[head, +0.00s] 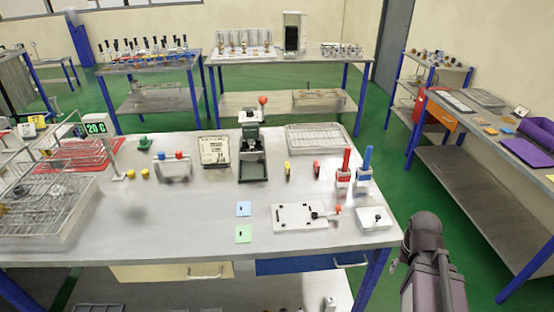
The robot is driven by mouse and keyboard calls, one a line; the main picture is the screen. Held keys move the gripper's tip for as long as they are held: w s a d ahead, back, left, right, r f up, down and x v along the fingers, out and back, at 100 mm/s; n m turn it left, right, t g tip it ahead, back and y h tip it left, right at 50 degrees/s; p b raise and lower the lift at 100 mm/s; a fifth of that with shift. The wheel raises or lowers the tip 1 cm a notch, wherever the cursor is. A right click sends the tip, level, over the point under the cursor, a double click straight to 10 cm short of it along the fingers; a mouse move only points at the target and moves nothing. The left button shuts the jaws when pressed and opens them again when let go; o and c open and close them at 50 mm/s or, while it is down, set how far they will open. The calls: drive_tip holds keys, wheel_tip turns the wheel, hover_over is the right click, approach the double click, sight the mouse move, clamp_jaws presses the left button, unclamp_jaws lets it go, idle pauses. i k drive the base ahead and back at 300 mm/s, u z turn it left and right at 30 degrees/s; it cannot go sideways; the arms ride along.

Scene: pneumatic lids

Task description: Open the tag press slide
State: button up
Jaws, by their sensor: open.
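My arm rises at the lower right, beyond the table's right edge and well apart from the press. My gripper's fingers do not show.
A white plate (292,217) with a red-knobbed lever lies at the front right. Red (345,165) and blue (365,165) upright handles stand behind it. A wire rack (317,138) lies right of the press, a beige panel (214,150) left.

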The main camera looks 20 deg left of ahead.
sight(258, 155)
drive_tip(key=z, duration=0.1)
drive_tip(key=k, duration=1)
drive_tip(key=u, duration=1)
drive_tip(key=i, duration=1.05)
drive_tip(key=z, duration=0.1)
